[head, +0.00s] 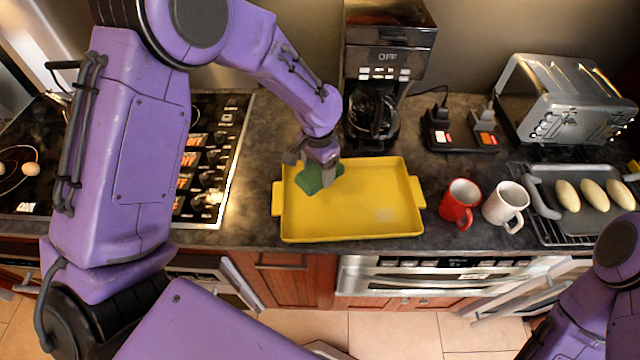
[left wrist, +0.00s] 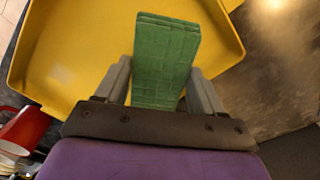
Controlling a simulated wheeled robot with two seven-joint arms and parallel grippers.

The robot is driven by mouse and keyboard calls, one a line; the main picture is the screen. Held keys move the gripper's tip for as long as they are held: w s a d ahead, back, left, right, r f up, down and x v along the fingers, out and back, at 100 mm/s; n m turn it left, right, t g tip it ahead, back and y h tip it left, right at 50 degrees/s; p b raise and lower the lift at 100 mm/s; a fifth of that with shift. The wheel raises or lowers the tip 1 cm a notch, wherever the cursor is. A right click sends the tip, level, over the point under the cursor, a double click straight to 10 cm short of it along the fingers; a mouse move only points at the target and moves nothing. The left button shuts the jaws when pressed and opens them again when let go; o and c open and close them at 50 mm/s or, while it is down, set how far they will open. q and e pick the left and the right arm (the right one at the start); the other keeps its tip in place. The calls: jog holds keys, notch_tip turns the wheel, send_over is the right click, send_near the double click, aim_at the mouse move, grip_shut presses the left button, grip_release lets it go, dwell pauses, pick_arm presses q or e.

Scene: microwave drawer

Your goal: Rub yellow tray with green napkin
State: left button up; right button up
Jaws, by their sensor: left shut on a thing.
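The yellow tray (head: 360,215) lies on the dark counter, with a handle at each side; it also fills the upper part of the left wrist view (left wrist: 75,60). My left gripper (head: 322,168) is over the tray's back left part. It is shut on the green napkin (head: 309,180), a folded block that sticks out between the fingers in the left wrist view (left wrist: 165,65). The napkin is at or just above the tray floor; I cannot tell if it touches. My right arm shows at the lower right, but its gripper is out of view.
A coffee maker (head: 385,75) stands behind the tray. A red mug (head: 460,205) and a white mug (head: 505,205) stand to its right, then a rack with a grey pan (head: 597,222) of several pale rolls. A toaster (head: 570,100) is behind, a stovetop (head: 215,150) at left.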

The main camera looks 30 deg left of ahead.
aim_at(318, 172)
pick_arm(q)
jog(key=shift+r, duration=1.65)
